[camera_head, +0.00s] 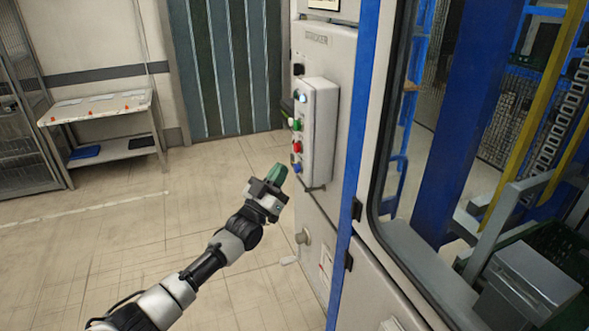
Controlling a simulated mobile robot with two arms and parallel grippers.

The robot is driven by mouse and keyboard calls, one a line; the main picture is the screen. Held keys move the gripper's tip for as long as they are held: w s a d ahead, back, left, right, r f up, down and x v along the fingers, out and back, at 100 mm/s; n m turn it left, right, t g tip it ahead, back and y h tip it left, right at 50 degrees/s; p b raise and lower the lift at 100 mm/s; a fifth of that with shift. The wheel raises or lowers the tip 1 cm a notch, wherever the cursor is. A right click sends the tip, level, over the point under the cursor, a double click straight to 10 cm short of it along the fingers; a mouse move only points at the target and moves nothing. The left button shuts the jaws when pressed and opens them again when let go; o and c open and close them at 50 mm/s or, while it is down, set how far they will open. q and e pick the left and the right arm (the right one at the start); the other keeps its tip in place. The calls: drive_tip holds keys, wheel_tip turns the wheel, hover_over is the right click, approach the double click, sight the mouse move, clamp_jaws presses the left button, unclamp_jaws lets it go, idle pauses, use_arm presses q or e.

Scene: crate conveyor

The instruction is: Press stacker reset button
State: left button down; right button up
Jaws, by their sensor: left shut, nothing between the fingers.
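The stacker's button box (321,130) is a pale box on the side of the white cabinet, below a label that seems to read "STACKER". Its left face carries a column of buttons: a lit one (302,97), a green one (294,125), a red one (296,147) and a blue one (297,168). Which of them is the reset is not readable. My left gripper (277,174), with green fingers, is shut and empty. In the picture it is just left of and slightly below the blue button, with a small gap. My right gripper is not in view.
A blue-framed window to the right shows the machine's inside with a grey box (527,280). A table (100,106) stands at the back left. The floor on the left is clear.

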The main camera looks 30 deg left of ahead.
use_arm(q)
drive_tip(key=shift+w+d, duration=0.1)
drive_tip(key=shift+w+d, duration=0.2)
drive_tip(key=shift+w+d+b, duration=0.3)
drive_tip(key=shift+b, duration=0.2)
idle(0.8)
drive_tip(key=shift+a, duration=0.1)
drive_tip(key=shift+s+a, duration=0.45)
drive_tip(key=shift+s, duration=0.15)
drive_tip(key=shift+p, duration=0.3)
drive_tip(key=shift+s+a+p, duration=0.55)
drive_tip(key=shift+s+a, duration=1.05)
drive_tip(key=shift+s, duration=0.3)
